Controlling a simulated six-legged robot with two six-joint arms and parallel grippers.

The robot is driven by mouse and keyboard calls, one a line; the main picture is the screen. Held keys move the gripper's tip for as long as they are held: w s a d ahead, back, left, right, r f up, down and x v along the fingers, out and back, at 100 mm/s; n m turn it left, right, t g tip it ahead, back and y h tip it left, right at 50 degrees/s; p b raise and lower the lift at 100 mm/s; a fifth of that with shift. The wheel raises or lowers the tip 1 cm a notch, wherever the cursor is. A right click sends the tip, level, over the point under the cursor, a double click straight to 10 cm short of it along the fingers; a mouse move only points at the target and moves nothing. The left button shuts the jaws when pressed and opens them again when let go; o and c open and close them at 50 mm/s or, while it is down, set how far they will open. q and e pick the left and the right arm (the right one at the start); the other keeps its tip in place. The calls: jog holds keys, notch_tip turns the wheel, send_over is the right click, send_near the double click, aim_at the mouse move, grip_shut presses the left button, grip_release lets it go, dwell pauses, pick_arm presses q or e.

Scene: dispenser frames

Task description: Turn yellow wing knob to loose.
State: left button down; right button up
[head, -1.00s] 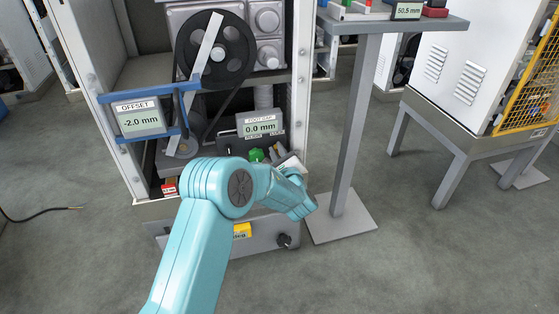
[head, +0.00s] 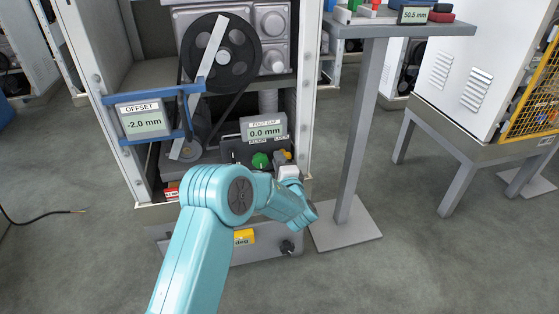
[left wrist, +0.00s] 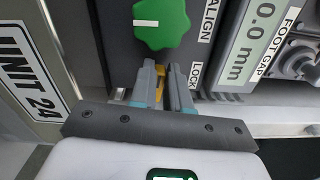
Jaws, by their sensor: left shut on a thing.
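The yellow wing knob (left wrist: 160,72) shows as a small yellow piece between the fingers in the left wrist view, next to the LOCK label. My fingers hide most of it, so its turn angle cannot be read. My left gripper (left wrist: 162,78) is shut on it. In the head view, the left gripper (head: 285,160) is at the lower right of the open cabinet, just right of the green knob (head: 261,160). The green knob with a white mark (left wrist: 161,22) is near the ALIGN label, apart from the fingers.
The foot gap display (head: 264,130) reads 0.0 mm above the knobs. The offset display (head: 141,119) reads -2.0 mm on a blue frame. A belt wheel (head: 222,55) is above. A grey stand (head: 358,140) is close on the right.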

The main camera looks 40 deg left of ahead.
pick_arm(q)
jog(key=shift+f+n, duration=0.3)
jog(key=shift+n, duration=0.3)
jog(key=shift+d, duration=0.1)
jog(key=c, duration=1.4)
grip_release()
jog(key=shift+r, duration=0.1)
